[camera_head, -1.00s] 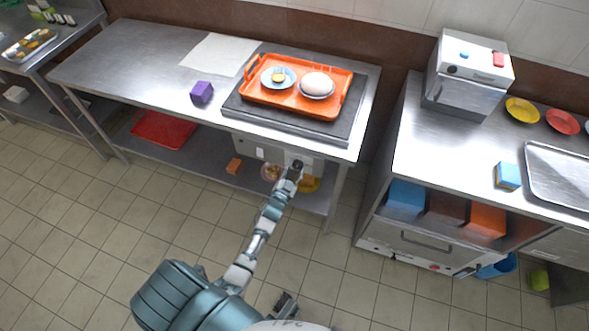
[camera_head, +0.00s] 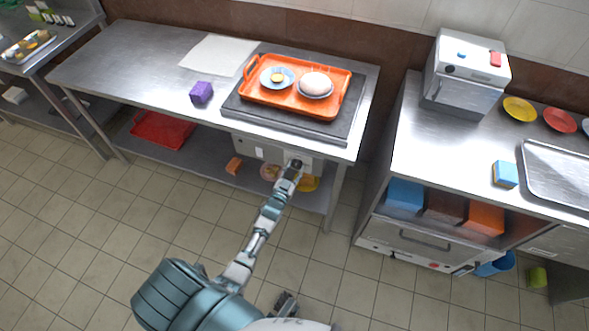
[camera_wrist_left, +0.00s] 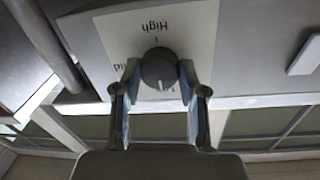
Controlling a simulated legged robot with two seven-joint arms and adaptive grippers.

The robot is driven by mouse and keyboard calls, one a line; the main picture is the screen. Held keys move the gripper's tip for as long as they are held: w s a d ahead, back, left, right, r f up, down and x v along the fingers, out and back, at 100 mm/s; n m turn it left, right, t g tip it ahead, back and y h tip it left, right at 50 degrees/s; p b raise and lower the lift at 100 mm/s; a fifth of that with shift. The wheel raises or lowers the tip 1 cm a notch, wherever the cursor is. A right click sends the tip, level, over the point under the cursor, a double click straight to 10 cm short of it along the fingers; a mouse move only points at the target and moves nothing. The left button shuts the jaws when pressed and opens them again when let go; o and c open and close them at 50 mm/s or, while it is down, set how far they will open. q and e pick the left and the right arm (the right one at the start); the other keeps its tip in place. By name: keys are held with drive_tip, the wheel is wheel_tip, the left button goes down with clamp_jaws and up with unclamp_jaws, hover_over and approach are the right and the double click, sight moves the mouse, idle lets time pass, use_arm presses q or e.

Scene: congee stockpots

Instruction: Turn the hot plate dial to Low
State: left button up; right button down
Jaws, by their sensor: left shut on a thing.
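The dark round dial (camera_wrist_left: 158,68) sits on a pale control panel (camera_wrist_left: 190,30) in the left wrist view. The word High shows upside down above it, and a partly covered label shows at its left. A light mark on the dial points toward the bottom of the picture. My left gripper (camera_wrist_left: 158,84) has its fingers on both sides of the dial and is shut on it. In the head view my left gripper (camera_head: 295,167) reaches the panel (camera_head: 262,149) under the table edge and hides the dial. The dark hot plate (camera_head: 240,108) lies on the table above.
An orange tray (camera_head: 298,101) with two dishes rests on the hot plate. A purple block (camera_head: 201,92) and a white sheet (camera_head: 218,54) lie on the steel table (camera_head: 130,65). A lower shelf (camera_head: 205,163) holds a red tray (camera_head: 163,130). A second counter (camera_head: 440,140) stands at right.

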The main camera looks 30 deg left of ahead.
use_arm(q)
drive_tip(key=o, duration=0.9)
drive_tip(key=shift+s+f, duration=0.1)
drive_tip(key=shift+f, duration=0.25)
drive_tip(key=shift+o, duration=1.2)
drive_tip(key=shift+r, duration=0.1)
drive_tip(key=s+d, duration=0.2)
drive_tip(key=s, duration=0.9)
drive_tip(key=shift+s, duration=0.3)
